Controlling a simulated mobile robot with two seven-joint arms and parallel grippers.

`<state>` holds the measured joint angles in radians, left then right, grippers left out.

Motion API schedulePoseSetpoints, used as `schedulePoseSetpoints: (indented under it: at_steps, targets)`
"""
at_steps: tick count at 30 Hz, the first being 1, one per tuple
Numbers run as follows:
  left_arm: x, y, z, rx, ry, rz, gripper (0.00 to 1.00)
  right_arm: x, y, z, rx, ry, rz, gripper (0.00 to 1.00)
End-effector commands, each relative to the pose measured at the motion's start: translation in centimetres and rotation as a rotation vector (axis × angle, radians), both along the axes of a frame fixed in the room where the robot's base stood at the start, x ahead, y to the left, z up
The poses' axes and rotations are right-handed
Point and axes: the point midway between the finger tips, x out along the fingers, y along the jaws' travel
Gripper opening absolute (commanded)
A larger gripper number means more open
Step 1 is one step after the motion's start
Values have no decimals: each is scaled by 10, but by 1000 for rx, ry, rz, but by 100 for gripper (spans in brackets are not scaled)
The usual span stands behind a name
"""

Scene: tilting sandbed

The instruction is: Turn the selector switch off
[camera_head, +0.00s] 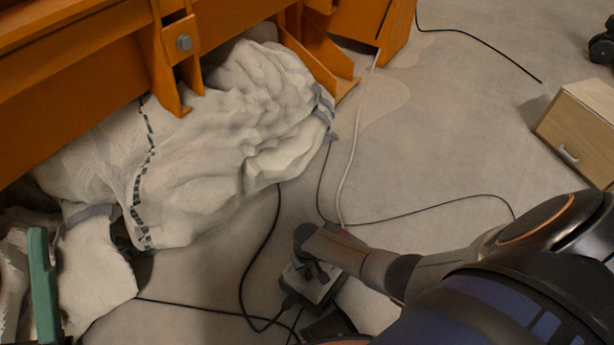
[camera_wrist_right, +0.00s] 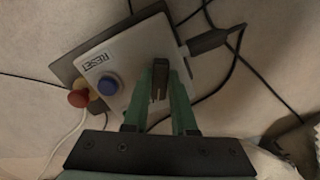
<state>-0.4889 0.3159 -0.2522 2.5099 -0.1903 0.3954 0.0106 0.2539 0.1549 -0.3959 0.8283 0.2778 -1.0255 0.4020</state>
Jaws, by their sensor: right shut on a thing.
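The selector switch (camera_wrist_right: 159,80) is a black knob on a light grey control box (camera_wrist_right: 120,70), seen in the right wrist view. The green fingers of my right gripper (camera_wrist_right: 161,92) stand on either side of the knob and are shut on it. A blue button (camera_wrist_right: 108,85) and a red mushroom button (camera_wrist_right: 78,98) are beside it, near a RESET label. In the head view the box (camera_head: 322,290) is on the floor, partly covered by my right arm, and the knob is hard to make out.
Black cables (camera_head: 250,275) run from the box across the floor. A white sack-like heap (camera_head: 205,155) lies under an orange steel frame (camera_head: 85,75). A wooden cabinet (camera_head: 580,130) is at the right.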

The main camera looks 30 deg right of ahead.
Motion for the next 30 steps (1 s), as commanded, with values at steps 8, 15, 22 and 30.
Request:
schedulePoseSetpoints:
  at_steps: [8,15,22,30]
  targets:
    - [0,1,8,-6,-1,-2,50,-1,-1,0,-1,3,245,0]
    - [0,1,11,-11,-1,-3,50,-1,-2,0,-1,2,408,0]
    - [0,2,13,-14,-4,-2,50,-1,-3,-1,-1,3,497,0]
    - [0,2,14,-17,-4,-1,50,-1,-3,-1,0,3,533,0]
